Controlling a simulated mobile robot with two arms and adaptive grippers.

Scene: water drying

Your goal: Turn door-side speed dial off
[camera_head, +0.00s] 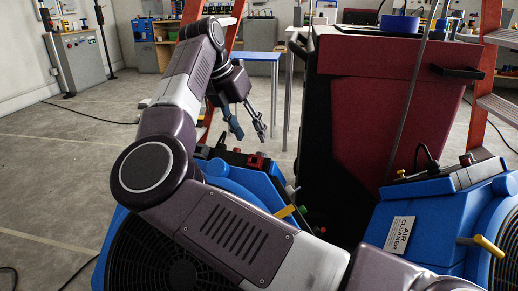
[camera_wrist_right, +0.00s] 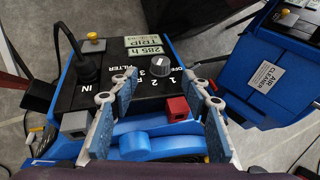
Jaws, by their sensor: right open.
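In the right wrist view a dark round speed dial (camera_wrist_right: 159,66) with a pale mark sits on a black control panel (camera_wrist_right: 115,95). Numbers and OFF are printed beside it; I cannot tell its exact setting. The panel tops a blue air machine (camera_head: 235,182), the left one in the head view, where the dial is hard to make out. My right gripper (camera_head: 250,130) points down above this panel, open and empty. In the wrist view its fingers (camera_wrist_right: 160,82) stand on both sides of the dial's line, apart from it. My left gripper is out of view.
A red switch (camera_wrist_right: 176,108), a grey square block (camera_wrist_right: 75,122) and a black plug (camera_wrist_right: 87,66) share the panel. A second blue machine (camera_head: 425,205) labelled AIR CLEANER stands at right. A tall dark red bin (camera_head: 375,100) stands behind. Open floor (camera_head: 60,170) lies left.

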